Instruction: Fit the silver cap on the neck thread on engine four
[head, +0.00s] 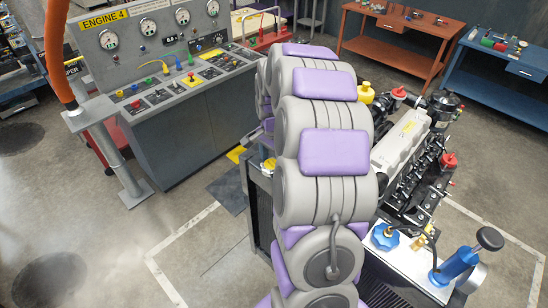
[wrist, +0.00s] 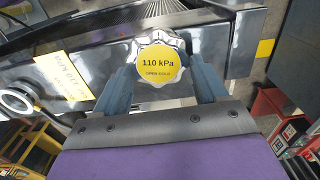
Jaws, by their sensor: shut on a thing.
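The silver cap (wrist: 160,60) has a scalloped rim and a yellow top reading "110 kPa OPEN COLD". My gripper (wrist: 162,75) is shut on it, with one dark blue finger on each side. A round pale metal ring with a dark middle (wrist: 17,101) shows at the left edge of the wrist view, on a dark glossy tank. It looks like the neck, but its thread cannot be made out. The cap is to the right of this ring and apart from it. In the head view my arm hides the gripper and cap.
A yellow label (wrist: 64,77) is stuck on the dark tank between ring and cap. In the head view the "ENGINE 4" panel (head: 150,40) stands left, and the engine (head: 405,145) is right of my arm. Blue-handled fittings (head: 455,265) stand in front.

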